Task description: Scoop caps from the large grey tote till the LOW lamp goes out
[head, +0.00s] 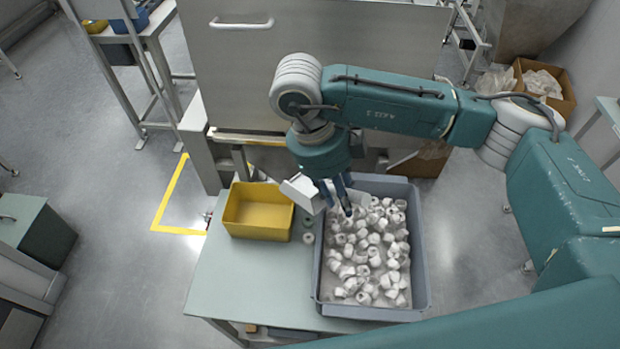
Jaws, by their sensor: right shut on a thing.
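The large grey tote (420,262) stands on the right of the pale green table and holds many white caps (372,250), with bare floor showing at its near end. My right gripper (343,203) is over the tote's far left part, pointing down. It is shut on a white scoop (301,192), which sticks out left over the tote's rim towards the yellow bin. I cannot tell whether caps lie in the scoop. My left gripper is out of view. I cannot make out a LOW lamp.
An empty-looking yellow bin (258,211) stands left of the tote. The table's front left (235,280) is clear. A large grey machine (330,40) rises behind the table. A cardboard box (548,85) stands at the back right.

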